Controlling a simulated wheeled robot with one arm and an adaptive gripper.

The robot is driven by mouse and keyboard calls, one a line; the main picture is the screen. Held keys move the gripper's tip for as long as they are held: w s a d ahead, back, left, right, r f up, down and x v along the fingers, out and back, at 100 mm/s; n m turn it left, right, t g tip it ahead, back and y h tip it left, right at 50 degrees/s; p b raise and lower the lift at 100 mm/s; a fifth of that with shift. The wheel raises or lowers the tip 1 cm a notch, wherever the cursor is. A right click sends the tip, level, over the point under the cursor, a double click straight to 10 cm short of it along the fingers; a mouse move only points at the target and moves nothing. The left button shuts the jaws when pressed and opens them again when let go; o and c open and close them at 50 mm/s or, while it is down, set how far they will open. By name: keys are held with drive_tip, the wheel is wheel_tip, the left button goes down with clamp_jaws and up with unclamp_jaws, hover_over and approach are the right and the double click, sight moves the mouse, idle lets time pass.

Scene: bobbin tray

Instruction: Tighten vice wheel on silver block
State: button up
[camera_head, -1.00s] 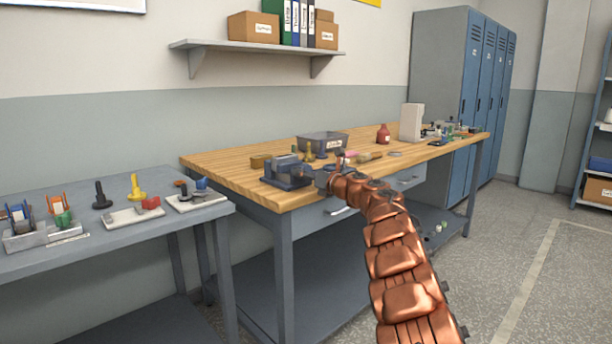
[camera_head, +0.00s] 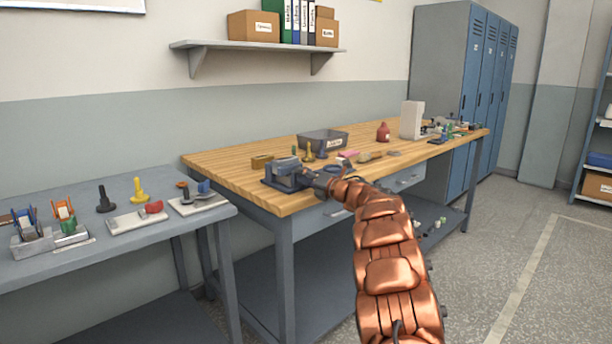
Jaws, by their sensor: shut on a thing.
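A blue-grey vice (camera_head: 284,178) stands at the near left corner of the wooden workbench (camera_head: 230,167). My gripper (camera_head: 311,178) is at the right side of the vice, where its wheel would be. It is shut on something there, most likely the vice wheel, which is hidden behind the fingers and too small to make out. A pale grey shape (camera_head: 286,163) shows at the top of the vice, between its jaws. I cannot tell for sure that it is the silver block or how tightly it is held.
A grey side table (camera_head: 120,235) with bobbins and clamps is at the left. The floor at the right is clear.

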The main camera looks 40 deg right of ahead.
idle(0.4)
drive_tip(key=o, duration=1.2)
drive_tip(key=shift+c, duration=0.2)
drive_tip(key=shift+s, duration=0.15)
drive_tip(key=s, duration=1.1)
drive_tip(key=shift+s+a, duration=0.15)
drive_tip(key=shift+s, duration=0.25)
